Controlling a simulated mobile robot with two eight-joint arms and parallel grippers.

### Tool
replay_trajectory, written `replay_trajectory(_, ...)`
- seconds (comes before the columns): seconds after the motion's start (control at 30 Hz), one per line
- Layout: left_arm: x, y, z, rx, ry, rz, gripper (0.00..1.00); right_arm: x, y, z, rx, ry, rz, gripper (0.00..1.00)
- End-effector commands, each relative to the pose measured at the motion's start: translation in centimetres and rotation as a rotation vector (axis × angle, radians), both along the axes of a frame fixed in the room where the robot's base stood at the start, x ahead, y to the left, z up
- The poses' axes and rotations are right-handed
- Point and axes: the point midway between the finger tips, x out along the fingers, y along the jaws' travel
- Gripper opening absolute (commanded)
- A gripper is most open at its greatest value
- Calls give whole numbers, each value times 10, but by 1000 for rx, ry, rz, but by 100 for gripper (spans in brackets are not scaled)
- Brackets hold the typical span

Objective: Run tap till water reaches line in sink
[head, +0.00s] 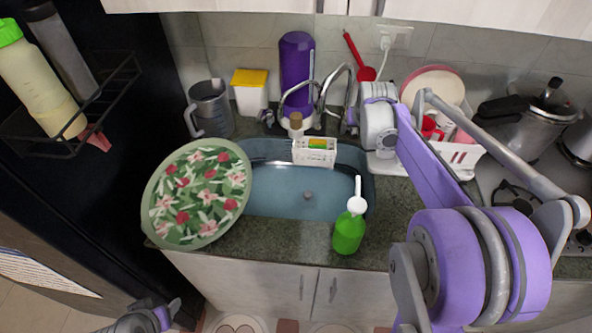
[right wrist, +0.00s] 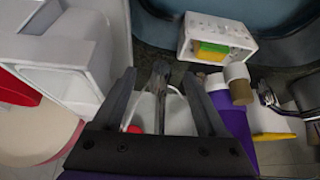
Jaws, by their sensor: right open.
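The sink (head: 367,187) is a blue-grey basin in the counter, with its drain visible. Its floor looks pale blue; I cannot tell how deep any water is, and no fill line is clear. The curved metal tap (head: 323,92) stands behind it; no stream is visible. My right gripper (head: 352,113) is beside the tap, at its right. In the right wrist view the open fingers (right wrist: 160,78) stand either side of a grey metal tap part (right wrist: 160,92); contact cannot be judged. My left gripper (head: 168,312) is low at the left, away from the sink; its jaw state is unclear.
A floral plate (head: 198,195) overlaps the sink's left edge. A green soap bottle (head: 349,233) stands at its front right. A white sponge caddy (head: 314,157) sits at the back rim. A purple bottle (head: 296,62) and grey jug (head: 209,108) stand behind; a dish rack (head: 462,153) is right.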

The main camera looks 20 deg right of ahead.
Motion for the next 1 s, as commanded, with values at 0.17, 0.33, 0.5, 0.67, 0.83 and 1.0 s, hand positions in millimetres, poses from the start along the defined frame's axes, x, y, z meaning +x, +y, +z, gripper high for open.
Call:
replay_trajectory(0.17,6,0,14,0,-11,0,62,-7,4,20,0,-3,0,75)
replay_trajectory(0.33,11,0,25,0,-20,0,62,-15,7,34,0,-2,0,75)
replay_trajectory(0.5,13,0,30,0,-26,0,62,-20,10,42,0,-1,0,75)
replay_trajectory(0.67,13,0,30,0,-25,0,62,-21,10,42,0,0,0,75)
replay_trajectory(0.83,13,0,29,0,-25,0,62,-21,10,41,0,0,0,75)
replay_trajectory(1.0,13,0,29,0,-25,0,62,-21,10,41,0,0,0,75)
